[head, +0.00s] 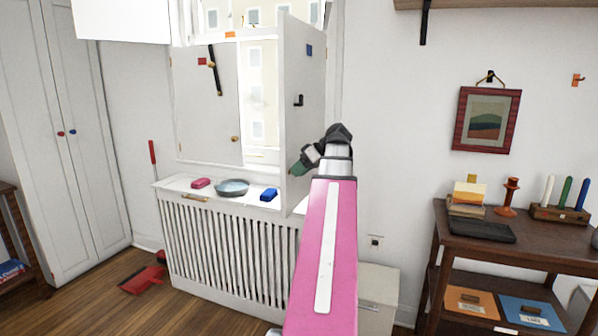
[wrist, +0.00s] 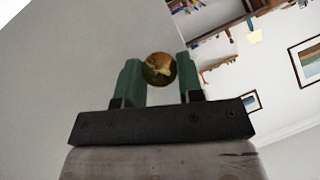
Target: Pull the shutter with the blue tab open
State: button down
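The shutter with the blue tab (head: 309,50) is the right-hand panel (head: 306,130). It stands swung out from the window, at a steep angle to the wall. My gripper (head: 297,170) is at its lower part, with its green fingers against the face that shows. In the wrist view, a round brass knob (wrist: 160,69) sits between the two green fingers of my gripper (wrist: 160,82), which appear closed on its sides. In the head view the fingers hide this knob. The shutter face (wrist: 75,70) fills the left of the wrist view.
The left shutter (head: 207,110) is across its side of the window, with a black bar (head: 214,70) and a brass knob. A brown side table (head: 515,240) stands right.

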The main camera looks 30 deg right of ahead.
jog(key=c, duration=0.8)
grip_release()
jog(key=shift+o, duration=0.2)
jog(key=v, duration=1)
jog(key=shift+d+r, duration=0.25)
jog(key=shift+r, duration=0.05)
jog(key=shift+s, duration=0.15)
